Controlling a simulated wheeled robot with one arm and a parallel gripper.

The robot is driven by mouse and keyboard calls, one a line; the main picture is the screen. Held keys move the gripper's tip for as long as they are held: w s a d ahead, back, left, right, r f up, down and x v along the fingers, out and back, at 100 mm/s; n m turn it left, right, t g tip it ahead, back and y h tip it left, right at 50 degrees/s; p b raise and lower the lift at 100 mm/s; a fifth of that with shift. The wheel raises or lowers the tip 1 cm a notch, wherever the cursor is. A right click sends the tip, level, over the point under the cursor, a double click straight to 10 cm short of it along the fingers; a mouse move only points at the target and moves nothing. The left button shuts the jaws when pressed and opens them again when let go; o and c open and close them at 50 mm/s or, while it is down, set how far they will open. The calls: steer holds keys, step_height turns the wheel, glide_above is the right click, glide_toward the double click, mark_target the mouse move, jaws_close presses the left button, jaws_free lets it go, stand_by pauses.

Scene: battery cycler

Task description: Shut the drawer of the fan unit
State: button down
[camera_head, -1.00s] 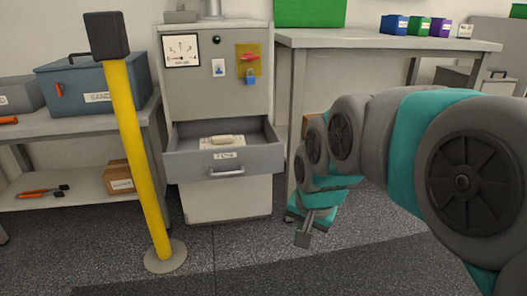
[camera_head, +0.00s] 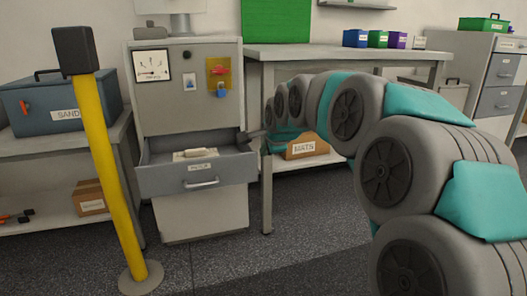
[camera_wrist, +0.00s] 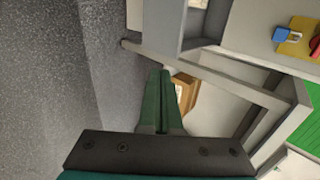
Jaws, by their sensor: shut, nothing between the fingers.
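The grey fan unit (camera_head: 190,110) stands left of centre in the head view, with a gauge and a red switch above its drawer. The drawer (camera_head: 165,182) is pulled out, with a bar handle (camera_head: 201,183) on its front and a pale object (camera_head: 196,153) inside. My gripper (camera_head: 245,136) is at the drawer's right side, near the cabinet face; I cannot tell whether it touches. In the wrist view my gripper's fingers (camera_wrist: 162,95) are together and empty. The drawer's handle is not clear in that view.
A yellow post (camera_head: 110,180) on a round base stands in front of the unit's left side. A workbench (camera_head: 345,52) is at right, its leg (camera_head: 267,190) close to my gripper. A cardboard box (camera_head: 306,147) sits under it. Floor before the drawer is clear.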

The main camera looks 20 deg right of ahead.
mark_target(253, 154)
steer(key=x, duration=0.3)
steer(key=r+x, duration=0.1)
steer(key=x, duration=0.2)
steer(key=w+b+x, duration=0.1)
steer(key=x, duration=0.2)
steer(key=shift+w, duration=0.25)
steer(key=shift+w+r, duration=0.1)
steer(key=shift+w, duration=0.5)
steer(key=shift+w, duration=0.45)
steer(key=w+p, duration=1.1)
steer(key=w, duration=0.9)
steer(key=shift+w, duration=0.2)
steer(key=shift+s, duration=0.1)
